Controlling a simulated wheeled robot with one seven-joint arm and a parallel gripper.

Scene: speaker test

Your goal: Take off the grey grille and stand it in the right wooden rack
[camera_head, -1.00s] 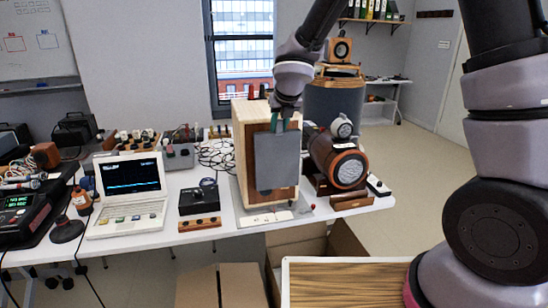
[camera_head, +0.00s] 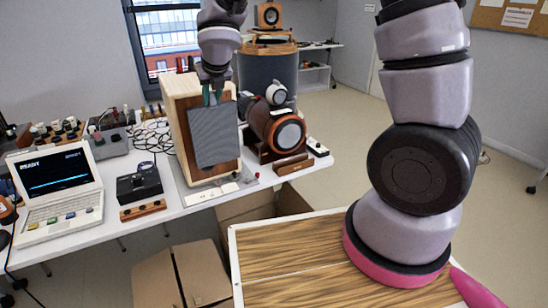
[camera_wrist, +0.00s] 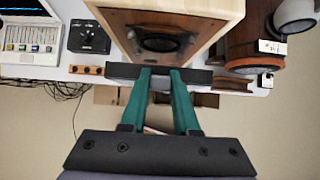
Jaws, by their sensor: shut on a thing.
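The grey grille (camera_head: 215,137) is a flat panel, slightly tilted, in front of the wooden speaker cabinet (camera_head: 178,88). My gripper (camera_head: 212,97) is above it, shut on its top edge. In the wrist view, the green fingers (camera_wrist: 160,73) close on the grille's edge (camera_wrist: 122,71), seen as a dark strip. The bare cabinet front with its round driver (camera_wrist: 160,43) shows behind, so the grille is off and apart from it. A low wooden rack (camera_head: 294,166) stands right of the cabinet near the table's front edge; it looks empty.
A barrel-shaped wooden speaker (camera_head: 262,122) stands behind the rack. A laptop (camera_head: 57,188), a black box (camera_head: 139,184) and a low wooden block (camera_head: 143,209) are left of the cabinet. Cardboard boxes (camera_head: 180,275) sit below the table. The floor at right is open.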

